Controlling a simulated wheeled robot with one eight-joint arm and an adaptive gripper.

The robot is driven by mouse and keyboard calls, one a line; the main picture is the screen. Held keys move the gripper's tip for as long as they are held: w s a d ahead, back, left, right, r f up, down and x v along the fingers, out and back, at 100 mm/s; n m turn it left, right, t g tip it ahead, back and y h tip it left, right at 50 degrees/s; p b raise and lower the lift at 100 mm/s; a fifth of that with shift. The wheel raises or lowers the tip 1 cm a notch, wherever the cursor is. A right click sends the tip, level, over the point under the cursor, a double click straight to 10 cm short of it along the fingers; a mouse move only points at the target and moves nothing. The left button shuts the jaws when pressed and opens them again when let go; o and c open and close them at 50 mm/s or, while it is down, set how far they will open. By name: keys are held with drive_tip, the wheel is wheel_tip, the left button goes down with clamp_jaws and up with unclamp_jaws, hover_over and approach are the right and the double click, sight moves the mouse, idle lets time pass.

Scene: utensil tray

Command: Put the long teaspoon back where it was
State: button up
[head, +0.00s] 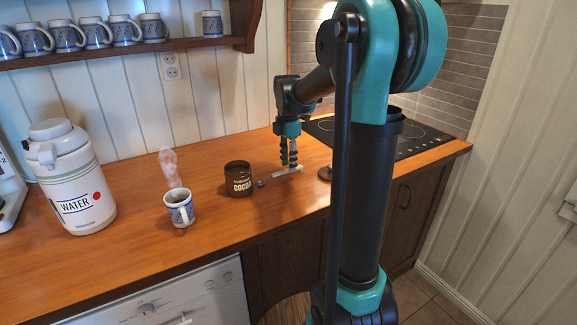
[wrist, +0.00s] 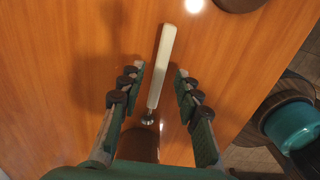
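The long teaspoon (head: 283,174) has a pale handle and a small metal bowl. It seems to lie on the wooden counter, right of the brown cocoa tin, with its bowl end toward the tin. In the wrist view the teaspoon (wrist: 162,65) runs lengthwise between my fingers, handle toward the top. My gripper (head: 289,163) points down over the spoon. In the wrist view my gripper (wrist: 158,78) is open, with a gap on each side of the handle.
The cocoa tin (head: 238,179) stands close left of the spoon. A steaming patterned mug (head: 180,208) and a white water jug (head: 76,180) stand further left. A brown round object (head: 325,173) is partly hidden by my arm. The hob (head: 415,138) is behind.

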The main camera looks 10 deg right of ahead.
wheel_tip(320, 180, up, 10)
drive_tip(key=shift+r, duration=0.15)
drive_tip(key=shift+s, duration=0.15)
idle(0.3)
